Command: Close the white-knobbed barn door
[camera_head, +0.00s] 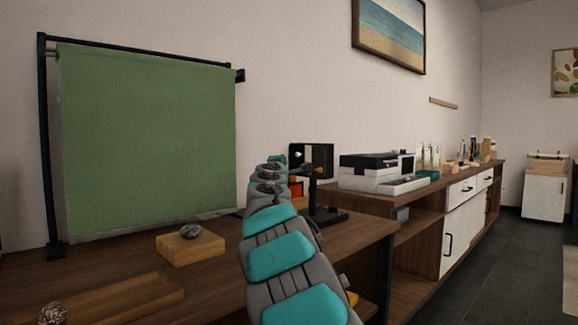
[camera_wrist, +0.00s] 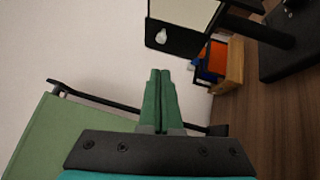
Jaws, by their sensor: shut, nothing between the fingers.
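The white-knobbed barn door (camera_wrist: 172,40) is a dark flap beside a pale panel (camera_wrist: 185,10) at the top of the wrist view. Its small white knob (camera_wrist: 161,37) faces my camera. The flap stands at an angle to the panel; I cannot tell how far it is open. In the head view, the dark lamp head (camera_head: 325,156) stands on a short post just right of my arm's end. My gripper (camera_wrist: 159,72) has green fingers pressed together, empty, pointing at the flap with a gap between them. In the head view my arm's end partly hides the lamp.
A green backdrop (camera_head: 150,140) on a black frame stands at left. An orange-and-blue item in a wooden box (camera_wrist: 232,65) sits close beside the lamp, near its black base (camera_wrist: 290,45). A wooden block with a stone (camera_head: 190,247) lies on the table. A white printer (camera_head: 375,172) stands farther right.

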